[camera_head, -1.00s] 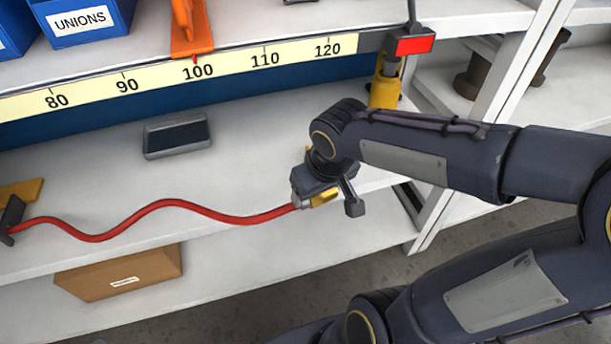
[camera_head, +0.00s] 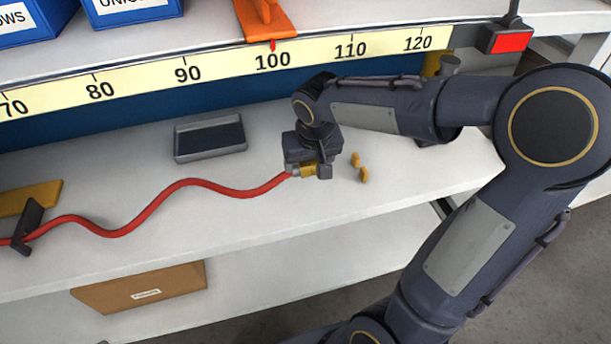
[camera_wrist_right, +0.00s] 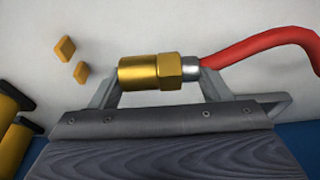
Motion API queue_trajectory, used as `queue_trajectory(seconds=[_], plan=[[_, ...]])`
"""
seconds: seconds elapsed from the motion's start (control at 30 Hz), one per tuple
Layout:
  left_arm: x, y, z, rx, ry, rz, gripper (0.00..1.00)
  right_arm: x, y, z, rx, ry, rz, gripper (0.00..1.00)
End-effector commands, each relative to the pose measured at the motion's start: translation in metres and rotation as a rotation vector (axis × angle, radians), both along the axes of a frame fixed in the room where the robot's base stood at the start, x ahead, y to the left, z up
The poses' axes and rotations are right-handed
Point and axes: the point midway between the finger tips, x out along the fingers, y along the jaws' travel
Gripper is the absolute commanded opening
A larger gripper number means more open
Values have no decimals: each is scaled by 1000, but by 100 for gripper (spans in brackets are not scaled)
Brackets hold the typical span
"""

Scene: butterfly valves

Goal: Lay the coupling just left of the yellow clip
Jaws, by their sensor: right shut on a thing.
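The brass coupling (camera_head: 308,171) is on the right end of a red hose (camera_head: 190,183). My right gripper (camera_head: 312,168) is shut on it. In the right wrist view the coupling (camera_wrist_right: 150,72) lies across between the two fingers. The yellow clip (camera_head: 360,167) shows as two small upright yellow pieces on the shelf, a short way right of the coupling and apart from it. The clip is also in the right wrist view (camera_wrist_right: 73,60). I cannot tell whether the coupling touches the shelf. My left gripper is not in view.
A grey tray (camera_head: 210,138) stands behind the hose. A dark bracket (camera_head: 30,222) straddles the hose at the left, near a yellow plate (camera_head: 35,197). A number scale (camera_head: 225,65) runs along the upper shelf. The shelf front edge is below the hose.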

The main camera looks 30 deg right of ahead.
Motion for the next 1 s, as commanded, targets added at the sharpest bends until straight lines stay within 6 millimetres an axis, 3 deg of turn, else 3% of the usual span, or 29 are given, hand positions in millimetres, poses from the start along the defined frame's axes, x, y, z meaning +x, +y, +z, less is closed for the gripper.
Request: queue_trajectory(seconds=[0.03,0.2,0.4,0.6,1.0], plan=[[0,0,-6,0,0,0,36,7,-3,-13,0,3,-1,40],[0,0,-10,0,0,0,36,22,-9,-30,0,0,0,40],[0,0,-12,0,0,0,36,30,-12,-40,-1,-2,1,40],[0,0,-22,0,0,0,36,32,-13,-70,0,2,0,40],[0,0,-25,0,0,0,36,33,-13,-77,0,-2,1,40]])
